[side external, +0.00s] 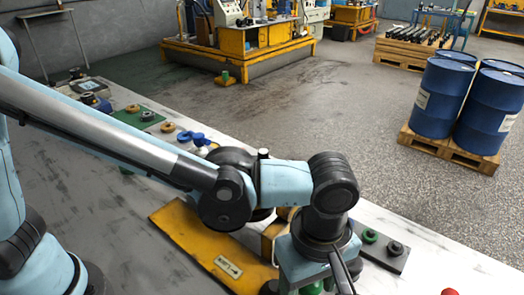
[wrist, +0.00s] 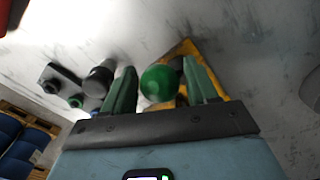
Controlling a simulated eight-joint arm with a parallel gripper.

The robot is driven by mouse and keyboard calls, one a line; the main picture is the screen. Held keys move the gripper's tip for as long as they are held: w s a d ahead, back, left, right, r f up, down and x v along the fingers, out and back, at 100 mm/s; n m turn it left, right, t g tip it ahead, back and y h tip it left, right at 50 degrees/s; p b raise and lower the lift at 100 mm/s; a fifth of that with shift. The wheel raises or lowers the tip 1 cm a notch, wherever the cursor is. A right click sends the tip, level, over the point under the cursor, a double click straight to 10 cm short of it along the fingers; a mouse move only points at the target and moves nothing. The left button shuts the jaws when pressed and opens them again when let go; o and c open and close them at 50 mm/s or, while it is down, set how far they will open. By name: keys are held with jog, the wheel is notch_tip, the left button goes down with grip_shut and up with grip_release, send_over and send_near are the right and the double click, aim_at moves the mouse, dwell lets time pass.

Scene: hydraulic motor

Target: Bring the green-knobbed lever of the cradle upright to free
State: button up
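The lever's round green knob (wrist: 160,83) shows in the wrist view between the two green fingers of my gripper (wrist: 159,68). The fingers are apart, with a small gap visible on each side of the knob. The yellow cradle (wrist: 186,50) lies behind the knob and right finger. The lever's shaft is hidden behind the knob, so its tilt cannot be told. In the side external view, the yellow base plate (side external: 215,248) lies on the bench, partly covered by my arm. My gripper (side external: 312,287) is at the bottom edge there, its fingertips mostly cut off.
A dark plate (side external: 397,264) with green and black caps lies right of my gripper. A red object (side external: 450,291) is at the bottom edge. Several small parts (side external: 160,124) line the bench's far edge. Blue drums (side external: 440,97) stand on a pallet beyond the bench.

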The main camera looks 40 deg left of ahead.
jog(key=c, duration=0.5)
jog(key=shift+c, duration=0.2)
